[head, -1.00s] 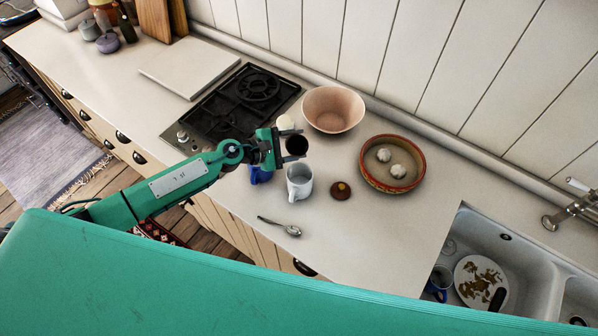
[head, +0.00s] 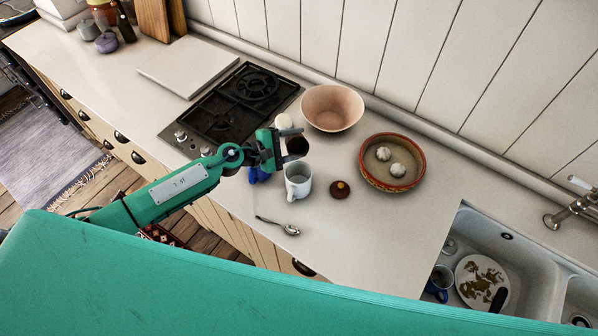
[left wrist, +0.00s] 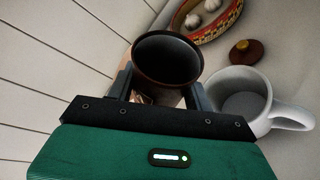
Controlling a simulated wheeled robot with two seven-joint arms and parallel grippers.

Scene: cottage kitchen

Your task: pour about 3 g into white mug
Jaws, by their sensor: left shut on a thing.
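My left gripper (head: 287,148) is shut on a dark brown open-topped jar (head: 297,146), held above the counter just behind the white mug. In the left wrist view the jar (left wrist: 167,60) sits between the fingers, its dark mouth showing; its contents cannot be made out. The white mug (head: 298,182) stands upright on the counter, close to the jar and apart from it. It also shows in the left wrist view (left wrist: 240,84), handle to the right, with a plain grey inside. No falling stream is visible. My right gripper is not in view.
A brown lid with an orange knob (head: 340,189) and a spoon (head: 280,226) lie near the mug. A blue mug (head: 258,175) is partly hidden by my gripper. A pink bowl (head: 332,106), a patterned dish (head: 378,184) and the hob (head: 228,118) stand around. The front right counter is clear.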

